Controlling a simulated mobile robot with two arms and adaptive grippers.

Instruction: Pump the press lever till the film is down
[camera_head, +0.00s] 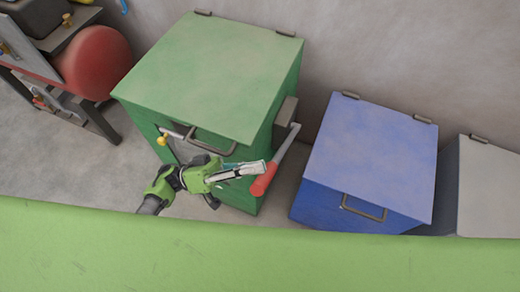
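The press lever (284,148) is a grey bar with a red grip, on the right side of the green box (205,75). The lever slants down and left, with its red grip (263,180) at the low end. My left gripper (262,168) is in front of the green box, with its fingers pointing right. Its fingertips overlap the upper part of the red grip in the picture. I cannot tell whether they touch it, or how far the fingers are apart. The film cannot be made out. My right gripper is not in view.
The green box has a front handle (211,142) and a yellow knob (162,140). A blue box (371,150) stands to the right, with a grey box (489,188) beyond it. A red rounded tank (96,62) on a dark frame is at the upper left.

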